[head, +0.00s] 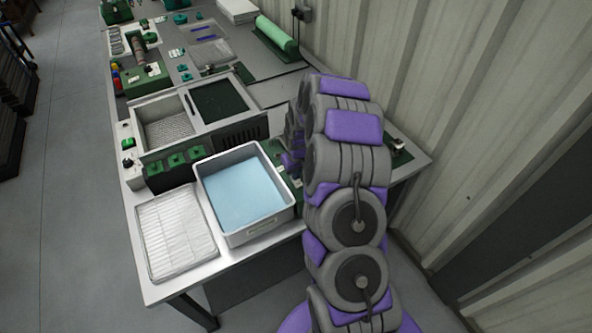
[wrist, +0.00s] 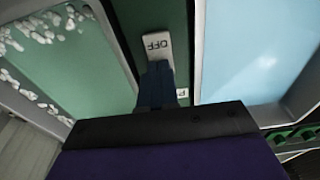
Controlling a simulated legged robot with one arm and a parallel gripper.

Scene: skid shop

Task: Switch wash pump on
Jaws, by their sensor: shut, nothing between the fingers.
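In the wrist view, my gripper (wrist: 157,72) is shut and empty, its dark fingertips over a narrow green panel. A white label reading OFF (wrist: 157,44) lies just beyond the tips. A second small pale label (wrist: 182,93) shows partly beside the fingers; its lettering is mostly hidden. The pump switch itself is not clearly visible; the fingers cover the space between the labels. Whether they touch it, I cannot tell. In the head view, my gripper (head: 291,160) is largely hidden behind my arm, beside a grey bin of blue liquid.
The grey bin (head: 283,211) with blue liquid stands close beside the panel; the liquid also shows in the wrist view (wrist: 245,45). White pieces (wrist: 40,30) lie on a green surface at left. A ribbed white tray (head: 178,235) sits left of the bin. A corrugated wall (head: 450,130) bounds the right.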

